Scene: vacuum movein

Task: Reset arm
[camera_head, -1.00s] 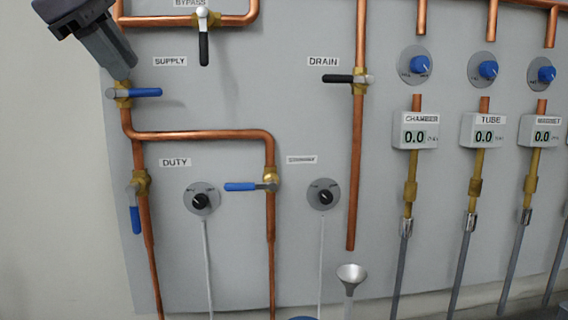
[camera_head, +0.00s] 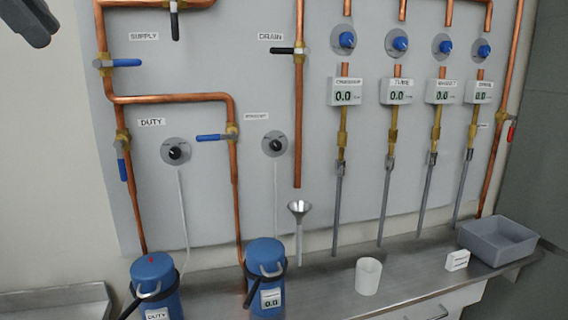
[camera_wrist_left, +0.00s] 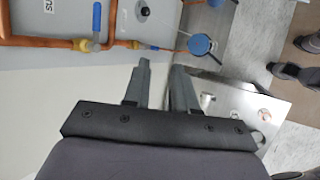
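My left gripper (camera_head: 38,22) is at the top left corner of the head view, partly cut off by the frame. It is in front of the wall, left of the pipe panel (camera_head: 205,75), and touches nothing that I can see. In the left wrist view its two grey fingers (camera_wrist_left: 162,70) stand apart with nothing between them. My right gripper is in neither view.
The panel carries copper pipes, a blue-handled supply valve (camera_head: 126,62), a black-handled drain valve (camera_head: 283,51) and several gauges.

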